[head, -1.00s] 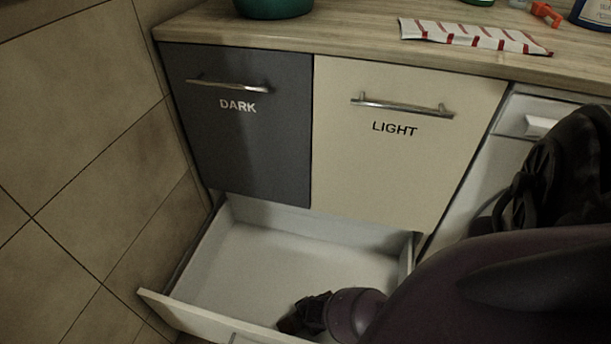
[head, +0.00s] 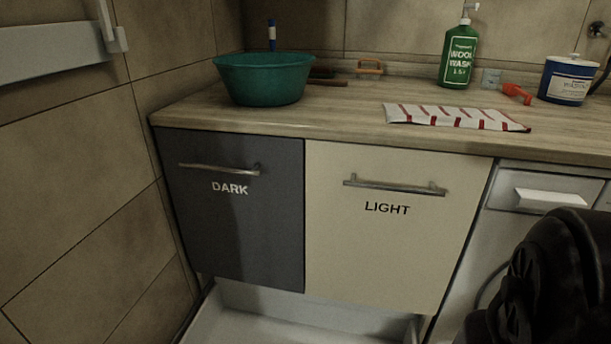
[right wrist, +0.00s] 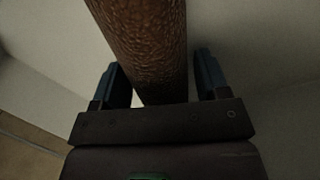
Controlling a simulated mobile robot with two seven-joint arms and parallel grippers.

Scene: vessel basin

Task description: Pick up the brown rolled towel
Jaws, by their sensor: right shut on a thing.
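The brown rolled towel (right wrist: 145,35) shows large in the right wrist view, with a bumpy surface, running from the top edge down between the fingers. My right gripper (right wrist: 163,75) is shut on it, one dark finger on each side. Pale surfaces, which look like the drawer's inside, lie around it. In the head view neither the towel nor the right gripper shows. My left gripper is not in view.
The open white drawer (head: 265,328) is cut off at the bottom, below the dark front (head: 240,230) and light front (head: 385,250). The counter holds a teal basin (head: 265,82), a red-striped cloth (head: 455,117), a green bottle (head: 458,58) and a blue-white tub (head: 568,82).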

